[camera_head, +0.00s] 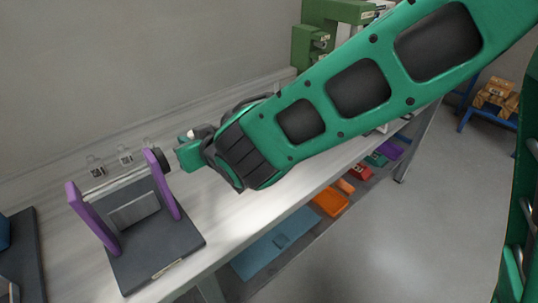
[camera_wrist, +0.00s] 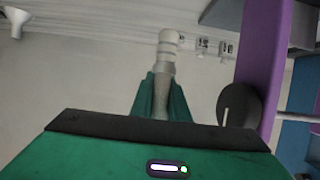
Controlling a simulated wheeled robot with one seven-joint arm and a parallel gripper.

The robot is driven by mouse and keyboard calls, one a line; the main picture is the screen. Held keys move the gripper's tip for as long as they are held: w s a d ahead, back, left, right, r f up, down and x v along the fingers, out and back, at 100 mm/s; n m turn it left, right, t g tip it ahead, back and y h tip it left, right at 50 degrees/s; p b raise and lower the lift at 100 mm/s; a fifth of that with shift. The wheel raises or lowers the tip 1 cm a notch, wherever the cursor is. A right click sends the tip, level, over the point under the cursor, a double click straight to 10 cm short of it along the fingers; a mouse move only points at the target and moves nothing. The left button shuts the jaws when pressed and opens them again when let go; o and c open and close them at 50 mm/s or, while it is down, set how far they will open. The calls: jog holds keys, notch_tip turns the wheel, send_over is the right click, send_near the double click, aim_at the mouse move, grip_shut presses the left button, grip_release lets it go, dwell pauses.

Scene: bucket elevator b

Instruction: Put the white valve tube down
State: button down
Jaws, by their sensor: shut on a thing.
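My gripper (camera_head: 184,152) is over the white table, just right of the purple stand's near post in the head view. It is shut on the white valve tube (camera_wrist: 168,42), which stands up between the green fingers (camera_wrist: 160,95) in the wrist view. The tube has a ringed white end and a greyer part lower down, between the fingers. In the head view only a small white bit of it (camera_head: 191,134) seems to show above the gripper. I cannot tell whether the tube touches the table.
A stand with purple posts (camera_head: 165,184) and a dark base (camera_head: 150,252) is close on the left, its black knob (camera_wrist: 238,105) beside my gripper. Several small clear items (camera_head: 125,154) stand along the back. The table (camera_head: 215,215) is bare in front of my gripper.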

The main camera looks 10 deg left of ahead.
jog(key=w+d+f, duration=0.2)
jog(key=f, duration=0.1)
jog(key=w+d+f, duration=0.3)
jog(key=f, duration=0.1)
jog(key=w+d+f, duration=0.2)
jog(key=w+f, duration=0.1)
jog(key=f, duration=0.1)
jog(key=shift+w+d, duration=0.1)
jog(key=shift+d, duration=0.25)
jog(key=c, duration=1.7)
grip_release()
jog(key=v, duration=1.2)
jog(key=shift+d, duration=0.1)
